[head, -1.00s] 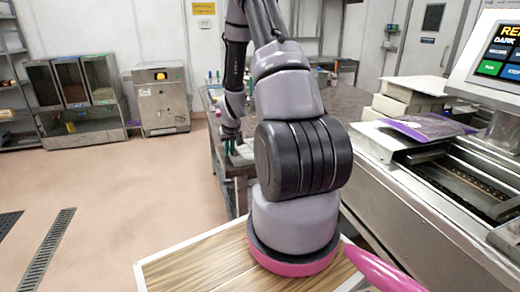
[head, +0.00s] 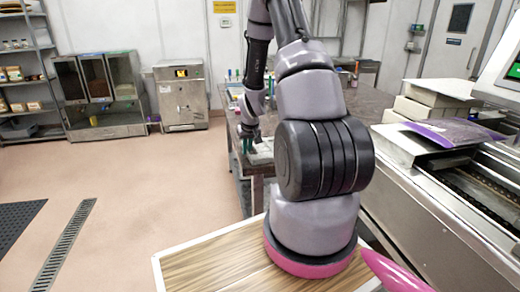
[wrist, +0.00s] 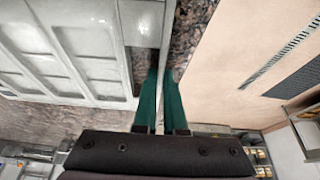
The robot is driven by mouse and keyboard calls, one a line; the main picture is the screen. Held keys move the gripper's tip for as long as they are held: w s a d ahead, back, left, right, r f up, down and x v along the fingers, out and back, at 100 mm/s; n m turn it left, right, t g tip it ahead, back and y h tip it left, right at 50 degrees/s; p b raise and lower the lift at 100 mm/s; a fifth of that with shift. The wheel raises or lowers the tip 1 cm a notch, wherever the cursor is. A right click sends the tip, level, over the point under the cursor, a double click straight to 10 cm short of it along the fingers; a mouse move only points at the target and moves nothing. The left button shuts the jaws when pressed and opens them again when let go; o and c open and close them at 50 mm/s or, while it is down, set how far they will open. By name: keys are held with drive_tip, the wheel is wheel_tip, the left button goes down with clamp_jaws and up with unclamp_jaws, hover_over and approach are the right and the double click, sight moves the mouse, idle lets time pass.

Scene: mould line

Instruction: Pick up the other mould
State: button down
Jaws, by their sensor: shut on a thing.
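A pale grey mould (wrist: 75,50) with several shallow rectangular compartments fills the left of the wrist view. It also shows, small and partly hidden by my arm, at the table's near end in the head view (head: 262,153). My gripper (wrist: 160,85) has green fingers, close together, with the mould's right edge wall between them. It is shut on that edge. In the head view my gripper (head: 249,144) points down at the mould's left side. I cannot tell whether the mould is clear of the table top.
The dark stone-topped table (head: 375,103) carries several small coloured items at its back. A steel machine (head: 430,205) with a purple packet (head: 455,133) stands on the right. A steel cabinet (head: 181,97) and shelves (head: 25,75) stand behind. The floor (head: 130,180) at left is open, with a drain grate.

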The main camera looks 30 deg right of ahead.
wheel_tip(320, 180, up, 14)
drive_tip(key=shift+r, duration=0.15)
idle(0.5)
